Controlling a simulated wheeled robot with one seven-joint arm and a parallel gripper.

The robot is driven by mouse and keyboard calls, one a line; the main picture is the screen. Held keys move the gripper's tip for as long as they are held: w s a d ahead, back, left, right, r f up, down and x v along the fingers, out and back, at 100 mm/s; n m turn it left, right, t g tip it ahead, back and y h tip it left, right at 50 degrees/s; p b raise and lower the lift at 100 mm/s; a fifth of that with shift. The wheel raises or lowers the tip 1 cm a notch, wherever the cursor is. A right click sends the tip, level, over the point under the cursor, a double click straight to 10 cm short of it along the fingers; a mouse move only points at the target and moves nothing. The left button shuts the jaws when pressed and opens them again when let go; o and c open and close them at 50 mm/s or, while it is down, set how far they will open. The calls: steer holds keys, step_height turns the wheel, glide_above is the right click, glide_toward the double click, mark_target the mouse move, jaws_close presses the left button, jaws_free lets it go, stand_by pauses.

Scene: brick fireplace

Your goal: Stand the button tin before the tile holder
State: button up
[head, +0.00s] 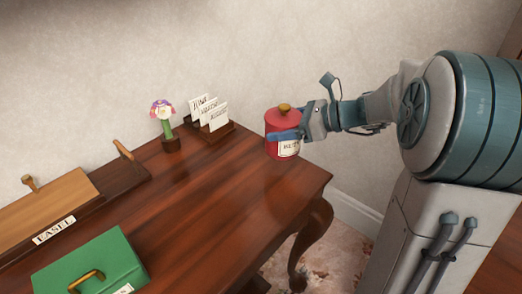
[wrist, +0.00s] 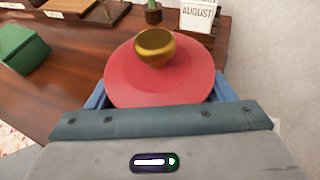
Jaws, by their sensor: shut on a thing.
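The button tin is a red canister (head: 284,122) with a gold knob and a pale label, upright at the table's back right corner. My gripper (head: 287,136) is shut on it from the right, with blue fingers on its sides. In the wrist view the tin's red lid (wrist: 158,82) fills the middle, and the blue fingers show at its sides. I cannot tell whether its base touches the table. The tile holder (head: 215,131) is a dark wooden rack with several white month tiles, left of the tin; a tile reading AUGUST (wrist: 197,15) shows in the wrist view.
A flower ornament (head: 167,125) stands left of the tile holder. A wooden easel box (head: 48,207) and a green case (head: 90,268) lie at the left. The table (head: 215,200) is clear in the middle and front of the holder. A wall runs behind.

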mark_target(266, 146)
steer(key=shift+w+a+f+b, duration=0.1)
steer(key=shift+a+f+b, duration=0.25)
steer(key=shift+a+f, duration=0.6)
steer(key=shift+w+a+f+b, duration=0.1)
steer(key=shift+a+f+b, duration=0.4)
steer(key=shift+f, duration=0.8)
steer(key=shift+w+a+f+b, duration=0.1)
steer(key=shift+a+f+b, duration=0.1)
steer(key=shift+a+f, duration=0.8)
steer(key=shift+d+f, duration=0.1)
steer(key=shift+d, duration=0.05)
steer(key=shift+f, duration=0.1)
steer(key=o, duration=1.1)
